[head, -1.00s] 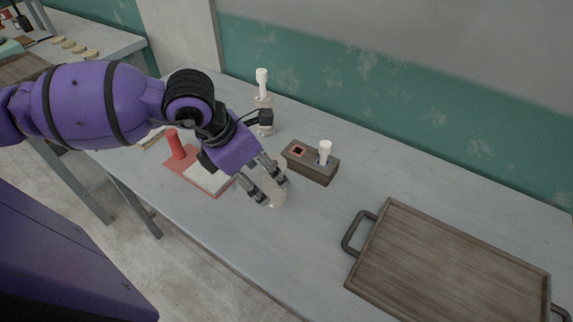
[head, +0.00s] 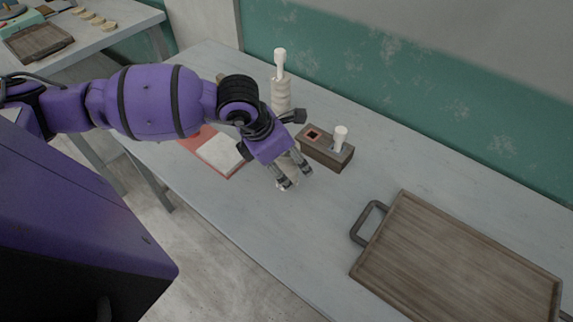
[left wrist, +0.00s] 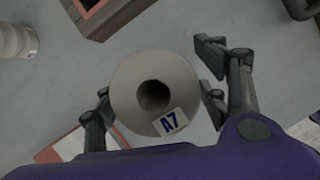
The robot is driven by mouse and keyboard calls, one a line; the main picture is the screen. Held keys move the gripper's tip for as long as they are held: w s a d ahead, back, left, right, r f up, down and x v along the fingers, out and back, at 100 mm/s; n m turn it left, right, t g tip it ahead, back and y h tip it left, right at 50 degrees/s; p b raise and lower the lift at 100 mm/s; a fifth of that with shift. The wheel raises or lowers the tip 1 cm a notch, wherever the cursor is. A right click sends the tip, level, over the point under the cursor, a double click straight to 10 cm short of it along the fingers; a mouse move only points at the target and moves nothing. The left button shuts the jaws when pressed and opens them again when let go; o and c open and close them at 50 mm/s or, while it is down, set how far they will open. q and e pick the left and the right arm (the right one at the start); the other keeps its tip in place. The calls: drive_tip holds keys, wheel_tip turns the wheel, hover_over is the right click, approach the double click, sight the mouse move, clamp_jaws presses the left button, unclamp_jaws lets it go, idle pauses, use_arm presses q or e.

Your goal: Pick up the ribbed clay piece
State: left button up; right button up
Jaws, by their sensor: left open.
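A pale, hollow clay piece labelled A7 (left wrist: 140,78) stands between the spread fingers of my left gripper (left wrist: 158,88), seen from above in the left wrist view. In the head view this piece (head: 287,182) is mostly hidden by my open left gripper (head: 294,177). I cannot tell from these views whether its side is ribbed. A second pale clay piece (head: 281,95) with clear rings stands farther back, partly hidden by my arm. It shows at the upper left of the left wrist view (left wrist: 13,40). My right gripper is out of view.
A wooden block (head: 322,153) with a red-edged square hole holds a white peg (head: 341,138) just behind and right of the gripper. A red-and-white board (head: 222,153) lies left. A wooden tray (head: 450,260) with dark handles lies right. The table's front middle is bare.

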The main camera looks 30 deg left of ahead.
use_arm(q)
drive_tip(key=shift+c, duration=0.5)
clamp_jaws()
drive_tip(key=shift+w, duration=0.1)
drive_tip(key=shift+r, duration=0.15)
